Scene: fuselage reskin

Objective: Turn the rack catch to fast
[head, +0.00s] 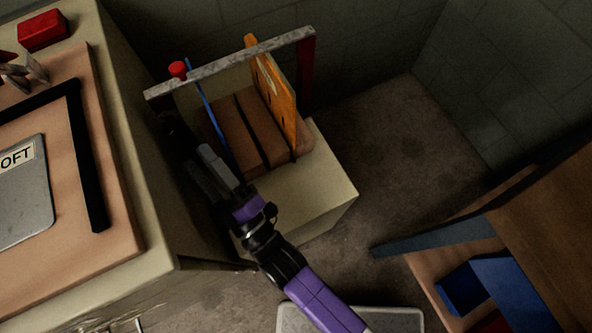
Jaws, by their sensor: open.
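The rack stands on a pale block, with a grey speckled top bar (240,60) and a dark red post at its right end. A red knob (178,70), which looks like the rack catch, sits on the bar near its left end. Its setting cannot be read from here. An orange panel (274,95) with small holes and a thin blue panel (207,105) stand upright in the brown slotted base (240,130). My gripper (172,122) is open and empty, just below the bar's left end and apart from the knob. Its dark fingertips are hard to make out.
At left is a bench with a tan board (115,195), a black angle strip (92,150), a grey plate marked "OFT" (25,205) and a red box (43,31). Brown shelving with blue bins (500,285) stands lower right. Floor (400,150) right of the rack is clear.

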